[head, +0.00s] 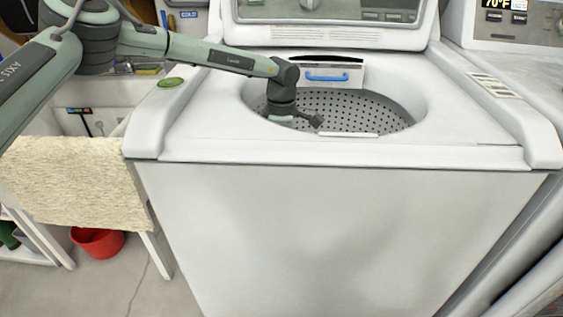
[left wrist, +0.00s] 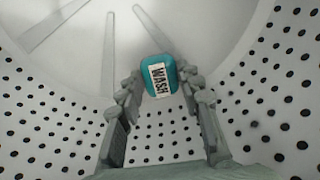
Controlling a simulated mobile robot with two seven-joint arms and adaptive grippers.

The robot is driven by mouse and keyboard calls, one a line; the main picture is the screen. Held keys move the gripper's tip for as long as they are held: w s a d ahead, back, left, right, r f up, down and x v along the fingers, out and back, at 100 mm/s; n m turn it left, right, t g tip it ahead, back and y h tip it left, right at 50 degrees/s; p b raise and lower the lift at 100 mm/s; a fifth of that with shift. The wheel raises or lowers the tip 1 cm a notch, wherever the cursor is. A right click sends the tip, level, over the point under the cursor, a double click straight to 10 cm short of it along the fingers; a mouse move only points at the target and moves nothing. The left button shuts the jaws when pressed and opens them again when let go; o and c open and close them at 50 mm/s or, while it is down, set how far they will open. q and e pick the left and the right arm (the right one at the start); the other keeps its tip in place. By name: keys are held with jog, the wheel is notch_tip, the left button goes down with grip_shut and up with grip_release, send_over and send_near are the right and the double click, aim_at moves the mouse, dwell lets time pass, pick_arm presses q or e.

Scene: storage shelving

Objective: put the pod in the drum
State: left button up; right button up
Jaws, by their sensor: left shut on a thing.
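The pod is a teal block with a white WASH label (left wrist: 158,76), seen in the left wrist view between my left fingertips. My left gripper (left wrist: 158,84) is shut on it. In the head view my left arm reaches in from the left, and the left gripper (head: 318,121) is inside the washer's opening, above the perforated drum (head: 368,108). The pod cannot be made out in the head view. In the left wrist view the drum's holed wall (left wrist: 265,100) surrounds the gripper, and its pale floor with raised fins lies beyond the pod. My right gripper is not in view.
The white washer (head: 340,230) has a raised lid and a blue-handled dispenser (head: 327,77) at the opening's back. A small green oval (head: 171,82) lies on its left top edge. A towel (head: 75,180) hangs at left above a red bucket (head: 97,243). Another machine (head: 515,45) stands right.

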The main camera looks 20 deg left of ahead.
pick_arm(q)
jog(key=o, duration=0.9)
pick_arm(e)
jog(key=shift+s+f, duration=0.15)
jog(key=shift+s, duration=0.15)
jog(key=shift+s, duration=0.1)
pick_arm(q)
jog(key=shift+r, duration=1)
notch_tip(320, 180, up, 11)
jog(key=shift+r, duration=0.2)
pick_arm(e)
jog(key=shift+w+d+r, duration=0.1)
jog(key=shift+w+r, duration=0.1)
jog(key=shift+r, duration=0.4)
